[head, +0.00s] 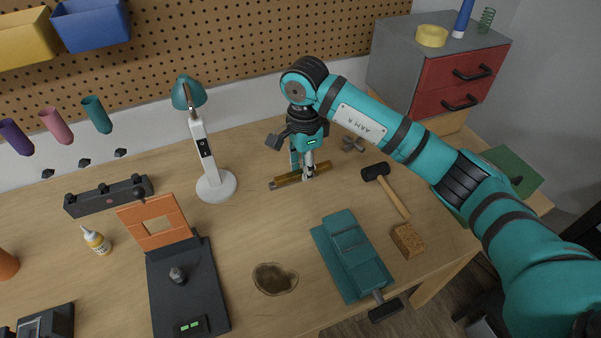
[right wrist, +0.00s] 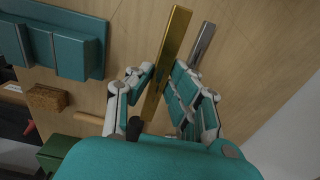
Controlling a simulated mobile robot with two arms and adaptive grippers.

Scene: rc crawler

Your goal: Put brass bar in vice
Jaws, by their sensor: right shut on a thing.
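The brass bar (head: 289,180) is a long golden bar at the back middle of the workbench. It also shows in the right wrist view (right wrist: 173,45). My right gripper (head: 308,174) points down and is shut on the brass bar, with its fingers on both sides of it in the right wrist view (right wrist: 158,92). I cannot tell whether the bar touches the bench. The teal vice (head: 345,240) stands at the front right of the bench, apart from the bar, with its dark handle toward the front edge. It also shows in the right wrist view (right wrist: 78,50). My left gripper is not in view.
A grey steel bar (right wrist: 203,45) lies close beside the brass bar. A mallet (head: 391,191) and a cork-like block (head: 408,240) lie right of the vice. A white-and-teal lamp (head: 207,165) stands left of the gripper. A dark stain (head: 275,279) is left of the vice.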

